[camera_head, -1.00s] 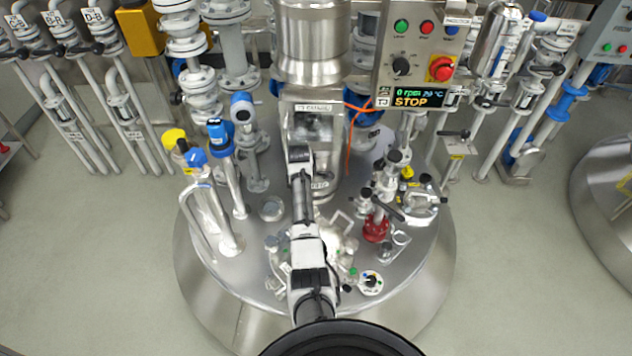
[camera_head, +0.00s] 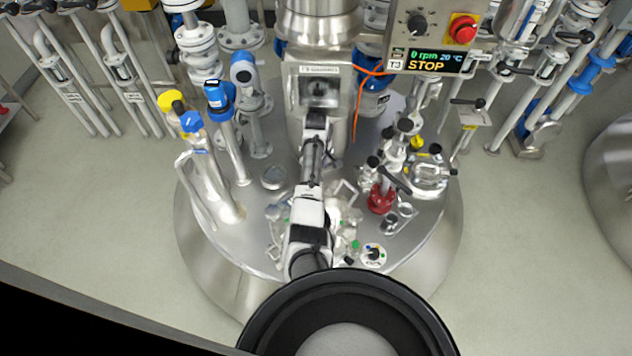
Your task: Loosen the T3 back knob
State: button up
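The T3 vessel (camera_head: 245,285) has a round steel top, and its display (camera_head: 428,62) reads T3, 0 rpm and STOP. A round hatch with clamps and green-marked fittings (camera_head: 356,245) sits near the front of the top, partly covered by my arm (camera_head: 310,215). I cannot make out the back knob; the hatch's rear edge is largely behind my arm. My arm reaches forward over the hatch toward the stirrer housing (camera_head: 320,92). My gripper cannot be made out in this view.
On the left of the top stand pipes with a yellow cap (camera_head: 170,101) and a blue cap (camera_head: 219,95). On the right are a red flange (camera_head: 381,199) and black-handled valves (camera_head: 404,127). An orange cable (camera_head: 358,105) hangs behind. The floor (camera_head: 95,200) at left is clear.

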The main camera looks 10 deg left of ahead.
jog(key=m, duration=0.2)
jog(key=m+b, duration=0.1)
jog(key=m, duration=0.1)
jog(key=m+b, duration=0.1)
jog(key=m, duration=0.1)
jog(key=shift+a+f, duration=0.1)
jog(key=shift+f, duration=0.15)
jog(key=m+b, duration=0.5)
jog(key=m, duration=0.1)
jog(key=shift+f+m, duration=0.15)
jog(key=shift+m, duration=0.15)
jog(key=m+b, duration=0.4)
jog(key=shift+m, duration=0.3)
jog(key=m+b, duration=0.4)
jog(key=shift+r+m+p, duration=0.3)
jog(key=shift+r+m, duration=0.15)
jog(key=shift+m, duration=0.25)
jog(key=m, duration=0.3)
jog(key=shift+m, duration=0.3)
jog(key=m, duration=0.8)
jog(key=shift+f+m, duration=0.1)
jog(key=shift+m, duration=0.3)
jog(key=m, duration=0.4)
notch_tip(320, 180, down, 6)
jog(key=b, duration=0.3)
